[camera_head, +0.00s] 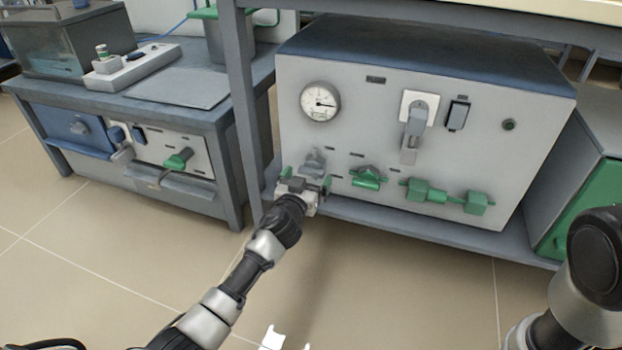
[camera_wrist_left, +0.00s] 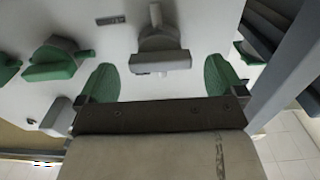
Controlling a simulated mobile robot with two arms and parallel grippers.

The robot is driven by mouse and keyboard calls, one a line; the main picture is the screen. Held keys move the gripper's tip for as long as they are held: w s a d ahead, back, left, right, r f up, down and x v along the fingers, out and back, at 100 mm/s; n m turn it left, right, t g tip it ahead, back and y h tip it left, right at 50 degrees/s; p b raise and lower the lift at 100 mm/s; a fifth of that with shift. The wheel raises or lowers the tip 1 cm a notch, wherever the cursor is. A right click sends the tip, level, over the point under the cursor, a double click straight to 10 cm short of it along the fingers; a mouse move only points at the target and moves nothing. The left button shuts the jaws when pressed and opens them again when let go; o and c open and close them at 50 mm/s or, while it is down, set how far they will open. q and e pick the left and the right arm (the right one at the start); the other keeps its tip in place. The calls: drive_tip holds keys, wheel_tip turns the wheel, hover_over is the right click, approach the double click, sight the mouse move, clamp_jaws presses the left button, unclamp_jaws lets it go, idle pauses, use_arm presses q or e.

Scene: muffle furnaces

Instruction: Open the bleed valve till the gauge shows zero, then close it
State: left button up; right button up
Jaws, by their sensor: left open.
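The round white gauge (camera_head: 320,101) is at the upper left of the light grey panel; its dark needle points to the right and the figures are too small to read. Below it is a grey valve handle (camera_head: 313,160), also in the left wrist view (camera_wrist_left: 160,62). A green valve handle (camera_head: 366,178) sits to its right. The labels are unreadable, so I cannot tell which is the bleed valve. My left gripper (camera_head: 305,179) is open in front of the grey handle, with green fingertips apart on either side of it in the wrist view. Contact is not visible.
Green piping (camera_head: 430,192) and a grey lever on a white plate (camera_head: 416,125) are farther right on the panel. A table leg (camera_head: 243,110) stands close left of my left gripper. A second bench (camera_head: 190,100) is at left. The floor in front is clear.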

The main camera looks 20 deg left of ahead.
use_arm(q)
drive_tip(key=shift+w+b, duration=0.5)
drive_tip(key=shift+w, duration=0.95)
drive_tip(key=c, duration=0.9)
